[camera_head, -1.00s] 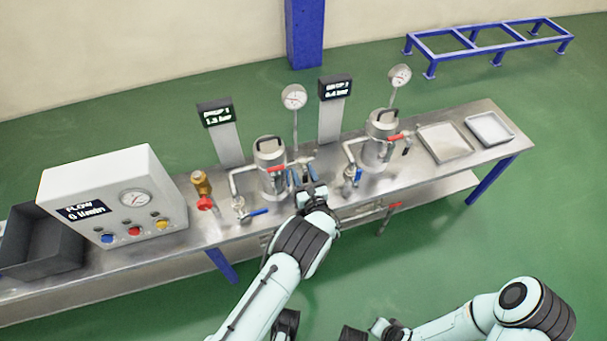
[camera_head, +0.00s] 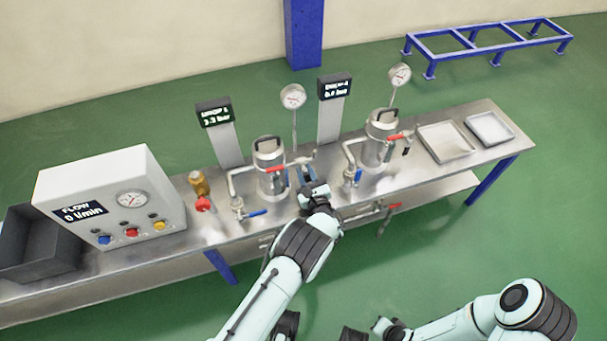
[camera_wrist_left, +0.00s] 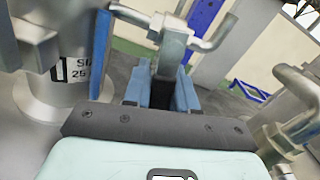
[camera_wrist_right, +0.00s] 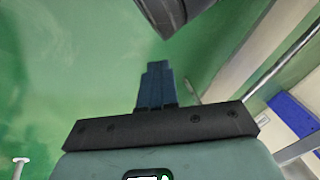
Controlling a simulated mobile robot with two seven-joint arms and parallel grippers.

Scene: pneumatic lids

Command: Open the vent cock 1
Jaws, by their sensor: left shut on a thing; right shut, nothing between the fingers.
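My left gripper (camera_head: 306,174) is at the pipework just right of the left steel vessel (camera_head: 270,180). In the left wrist view its blue fingers (camera_wrist_left: 162,93) are shut on a grey metal fitting (camera_wrist_left: 168,58) with pipe ends to both sides. This fitting is where a vent cock could be, but I see no label naming it vent cock 1. The fingers hide part of it. A red lever (camera_head: 277,169) sits at the front of the left vessel. My right gripper (camera_wrist_right: 156,87) is shut and empty over the green floor, away from the bench.
A blue-handled valve (camera_head: 256,213) and a red-knobbed brass regulator (camera_head: 202,190) stand left of my arm. The right vessel (camera_head: 380,145) has its own red lever (camera_head: 399,135). Gauge posts and displays rise behind. A flow box (camera_head: 112,200) fills the left; trays (camera_head: 445,141) lie right.

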